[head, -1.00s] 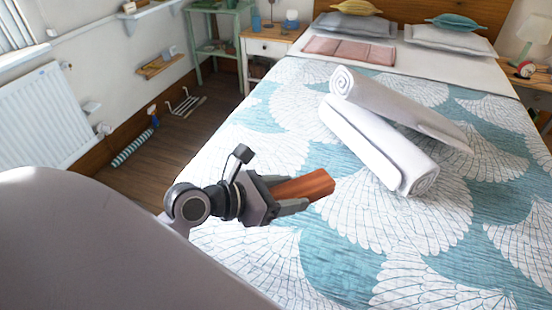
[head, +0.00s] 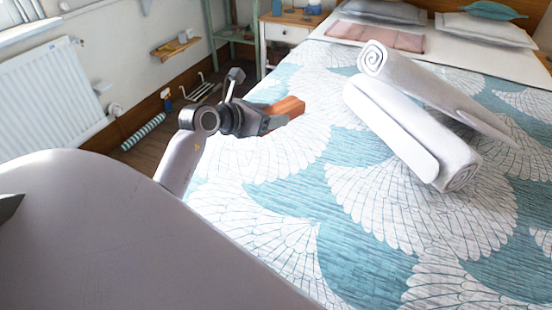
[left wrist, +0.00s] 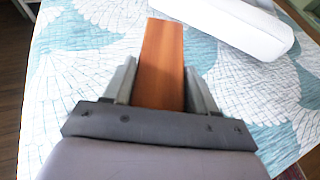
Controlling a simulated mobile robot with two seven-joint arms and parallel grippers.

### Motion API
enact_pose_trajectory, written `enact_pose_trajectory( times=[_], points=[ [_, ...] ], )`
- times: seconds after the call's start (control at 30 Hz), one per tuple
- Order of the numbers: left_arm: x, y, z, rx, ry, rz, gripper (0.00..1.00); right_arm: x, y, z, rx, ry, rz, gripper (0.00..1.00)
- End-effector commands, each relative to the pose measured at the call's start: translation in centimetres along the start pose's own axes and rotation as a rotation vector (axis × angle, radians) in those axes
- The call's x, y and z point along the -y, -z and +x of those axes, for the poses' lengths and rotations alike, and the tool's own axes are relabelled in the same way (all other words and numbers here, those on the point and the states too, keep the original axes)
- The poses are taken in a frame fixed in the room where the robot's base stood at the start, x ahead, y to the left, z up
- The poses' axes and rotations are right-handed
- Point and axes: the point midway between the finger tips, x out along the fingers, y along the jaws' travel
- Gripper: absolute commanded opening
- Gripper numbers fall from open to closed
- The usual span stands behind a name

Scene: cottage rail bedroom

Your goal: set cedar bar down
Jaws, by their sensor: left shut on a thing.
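The cedar bar (head: 289,106) is an orange-brown wooden block. My left gripper (head: 276,121) is shut on it, over the near left part of the bed. In the left wrist view the bar (left wrist: 161,62) sticks out forward between the two grey fingers of the gripper (left wrist: 160,85). Its near end is hidden by the gripper body. I cannot tell whether the bar touches the bed cover or hangs above it. My right gripper is not in view.
Two rolled white towels (head: 412,132) lie on the bed (head: 262,228), right of the bar. The patterned cover is clear in front. A radiator (head: 50,90), a striped roll (head: 143,131) and a wall shelf (head: 175,46) are on the left. A nightstand (head: 286,32) stands behind.

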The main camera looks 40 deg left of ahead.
Motion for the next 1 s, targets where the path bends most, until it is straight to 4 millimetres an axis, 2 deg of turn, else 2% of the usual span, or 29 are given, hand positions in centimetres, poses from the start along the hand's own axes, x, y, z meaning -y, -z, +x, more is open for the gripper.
enact_pose_trajectory(
  times=[0.03,0.1,0.3,0.53,0.77,1.0],
  points=[
    [0.0,1.8,0.7,-0.003,0.001,-0.005,0.24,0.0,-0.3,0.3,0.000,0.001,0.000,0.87],
    [0.1,3.5,1.4,-0.002,0.002,-0.006,0.24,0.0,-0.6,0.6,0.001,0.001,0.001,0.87],
    [0.1,7.6,3.1,0.000,0.001,-0.002,0.24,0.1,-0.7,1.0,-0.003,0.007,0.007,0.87],
    [0.0,9.5,3.9,0.002,0.001,0.000,0.24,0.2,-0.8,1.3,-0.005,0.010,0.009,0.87],
    [0.1,12.6,5.2,0.001,0.001,-0.001,0.24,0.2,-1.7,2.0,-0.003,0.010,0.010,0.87],
    [0.1,12.9,5.4,0.003,0.001,0.002,0.24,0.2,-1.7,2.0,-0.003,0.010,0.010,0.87]
  ],
)
